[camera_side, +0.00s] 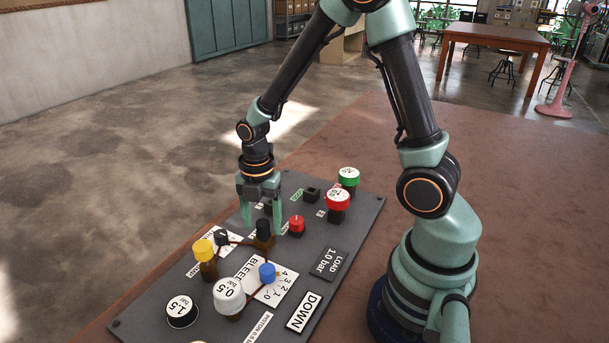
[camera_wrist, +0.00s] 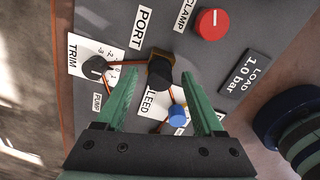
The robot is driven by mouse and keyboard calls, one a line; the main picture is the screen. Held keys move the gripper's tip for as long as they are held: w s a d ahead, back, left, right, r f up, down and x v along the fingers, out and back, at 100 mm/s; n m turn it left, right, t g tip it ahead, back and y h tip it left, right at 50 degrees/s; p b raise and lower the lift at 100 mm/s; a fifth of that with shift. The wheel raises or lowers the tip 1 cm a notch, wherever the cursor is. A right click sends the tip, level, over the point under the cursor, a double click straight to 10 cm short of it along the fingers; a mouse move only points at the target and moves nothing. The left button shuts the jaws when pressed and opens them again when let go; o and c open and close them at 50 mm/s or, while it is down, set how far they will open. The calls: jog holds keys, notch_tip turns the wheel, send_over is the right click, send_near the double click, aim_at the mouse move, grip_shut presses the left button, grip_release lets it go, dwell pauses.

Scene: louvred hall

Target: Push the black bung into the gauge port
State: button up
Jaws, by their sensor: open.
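The black bung (camera_side: 263,227) stands upright at the top of a brown fitting, the gauge port (camera_side: 264,243), on the grey panel. In the wrist view the bung (camera_wrist: 161,66) is beside the PORT label. How deep it sits in the port I cannot tell. My gripper (camera_side: 262,230) points down with its green fingers open, one on each side of the bung. In the wrist view my gripper (camera_wrist: 161,74) shows its fingertips to the left and right of the bung, with gaps between. It holds nothing.
The panel (camera_side: 206,322) is crowded: a yellow-capped post (camera_side: 203,250), blue knob (camera_side: 267,272), red clamp knob (camera_side: 297,224), black trim knob (camera_wrist: 94,67) and white 0.5 bar weight (camera_side: 229,293) stand around the port. Red (camera_side: 338,197) and green (camera_side: 348,176) weights stand farther back.

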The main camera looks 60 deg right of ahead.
aim_at(262, 222)
jog(key=shift+r, duration=2.35)
notch_tip(262, 222, up, 12)
